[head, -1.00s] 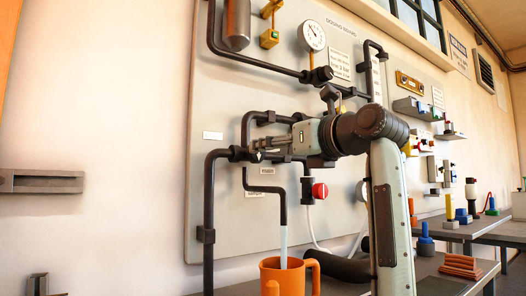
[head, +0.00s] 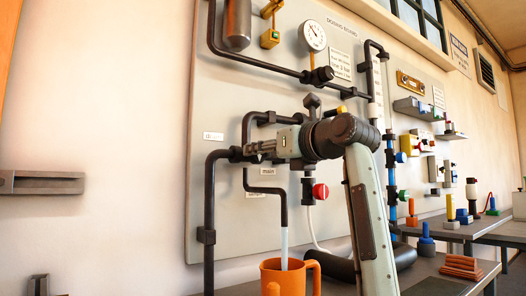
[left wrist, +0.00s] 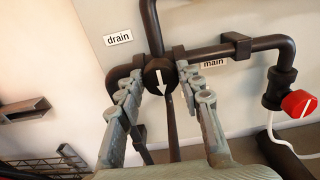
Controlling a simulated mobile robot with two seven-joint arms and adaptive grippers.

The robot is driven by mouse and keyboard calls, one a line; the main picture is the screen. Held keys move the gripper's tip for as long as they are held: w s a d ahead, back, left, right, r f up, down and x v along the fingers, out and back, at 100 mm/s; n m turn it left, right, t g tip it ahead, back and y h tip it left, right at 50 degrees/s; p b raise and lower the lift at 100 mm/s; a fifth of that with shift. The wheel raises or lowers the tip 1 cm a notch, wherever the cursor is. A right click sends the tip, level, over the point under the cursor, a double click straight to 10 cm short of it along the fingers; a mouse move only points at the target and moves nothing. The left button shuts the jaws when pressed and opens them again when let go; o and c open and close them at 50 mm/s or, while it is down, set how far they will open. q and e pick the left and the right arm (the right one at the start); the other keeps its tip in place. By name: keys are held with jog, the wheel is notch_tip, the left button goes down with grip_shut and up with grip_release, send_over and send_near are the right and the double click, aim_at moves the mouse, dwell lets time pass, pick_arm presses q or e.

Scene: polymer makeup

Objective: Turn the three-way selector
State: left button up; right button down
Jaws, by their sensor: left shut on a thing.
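The three-way selector (left wrist: 158,76) is a round dark knob with a white arrow on a pipe junction. In the left wrist view its arrow points down the picture. In the head view its dark body (head: 236,154) shows just left of my fingertips. My left gripper (head: 250,151) reaches it from the right; in the left wrist view its fingers (left wrist: 163,92) lie on both sides of the knob and are shut on it. Labels "drain" (left wrist: 118,38) and "main" (left wrist: 213,63) stand by the junction. My right gripper is not in view.
An orange mug (head: 270,279) stands under a pipe outlet with a pale blue stream (head: 284,241). A red knob (head: 320,191) is on the pipe below my arm. A gauge (head: 314,36) is above. Dark pipes surround the gripper.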

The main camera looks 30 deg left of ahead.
pick_arm(q)
jog(key=shift+c, duration=0.2)
jog(key=shift+n, duration=0.7)
jog(key=n, duration=0.3)
jog(key=shift+s+b, duration=0.1)
jog(key=shift+b, duration=0.2)
jog(key=shift+n, duration=1.1)
jog(key=n, duration=0.2)
jog(key=shift+f+n+b, duration=0.1)
jog(key=shift+n+b, duration=0.2)
jog(key=shift+n, duration=0.1)
jog(key=n, duration=0.4)
jog(key=shift+s+b, duration=0.1)
jog(key=shift+b, duration=0.25)
jog(key=shift+f+n+b, duration=0.1)
jog(key=shift+n+b, duration=0.2)
jog(key=shift+n, duration=2)
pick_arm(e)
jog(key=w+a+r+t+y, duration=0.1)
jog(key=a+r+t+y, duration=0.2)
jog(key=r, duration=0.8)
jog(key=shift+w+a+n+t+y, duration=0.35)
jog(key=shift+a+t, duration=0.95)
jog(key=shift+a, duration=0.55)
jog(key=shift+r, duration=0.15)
